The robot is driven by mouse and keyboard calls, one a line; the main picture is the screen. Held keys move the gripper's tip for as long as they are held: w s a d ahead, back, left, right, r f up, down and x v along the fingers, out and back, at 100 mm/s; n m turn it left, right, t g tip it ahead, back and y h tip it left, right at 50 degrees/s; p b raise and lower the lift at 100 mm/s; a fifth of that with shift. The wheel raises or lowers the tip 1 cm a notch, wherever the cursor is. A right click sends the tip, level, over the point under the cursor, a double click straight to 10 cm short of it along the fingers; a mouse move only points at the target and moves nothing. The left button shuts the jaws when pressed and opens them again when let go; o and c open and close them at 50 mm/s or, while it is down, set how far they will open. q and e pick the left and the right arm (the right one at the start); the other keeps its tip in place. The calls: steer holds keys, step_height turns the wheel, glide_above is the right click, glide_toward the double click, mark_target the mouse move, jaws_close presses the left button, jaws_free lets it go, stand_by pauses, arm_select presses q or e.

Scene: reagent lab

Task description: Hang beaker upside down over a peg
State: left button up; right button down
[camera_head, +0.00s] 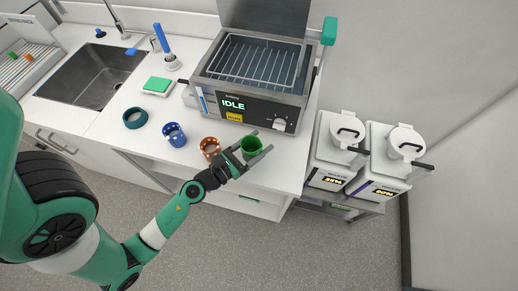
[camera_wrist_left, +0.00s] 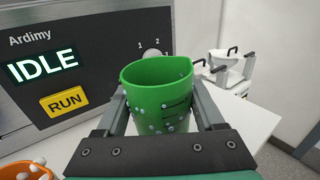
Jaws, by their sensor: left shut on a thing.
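A green beaker (camera_head: 251,148) is held upright between the fingers of my left gripper (camera_head: 256,156), at the front edge of the counter by the grill-like machine. In the left wrist view the green beaker (camera_wrist_left: 158,100) shows its open rim up and white dots on its wall, with a finger on each side. I cannot tell whether its base touches the counter. No peg can be clearly made out; a pale slatted rack (camera_head: 20,72) with small orange and green items stands at the far left. My right gripper is not in view.
The machine (camera_head: 250,107) reading IDLE is just behind. A sink (camera_head: 92,78) lies left; two white-lidded units (camera_head: 338,150) stand right.

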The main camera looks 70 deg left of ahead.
arm_select(q)
steer(key=shift+w+f+b, duration=0.15)
steer(key=shift+f+b, duration=0.65)
steer(key=shift+f, duration=0.2)
steer(key=shift+w+f+b, duration=0.1)
steer(key=shift+f+b, duration=0.7)
steer(key=shift+f, duration=0.2)
steer(key=o, duration=1.3)
steer(key=shift+r, duration=0.1)
steer(key=shift+o, duration=0.2)
steer(key=shift+r+p, duration=0.25)
steer(key=shift+p, duration=0.1)
steer(key=b+v, duration=0.5)
steer(key=v, duration=0.5)
steer(key=shift+s+a+f, duration=0.1)
steer(key=shift+s+f, duration=0.05)
steer(key=shift+s, duration=0.45)
steer(key=shift+s+d, duration=0.4)
steer(key=shift+d, duration=0.05)
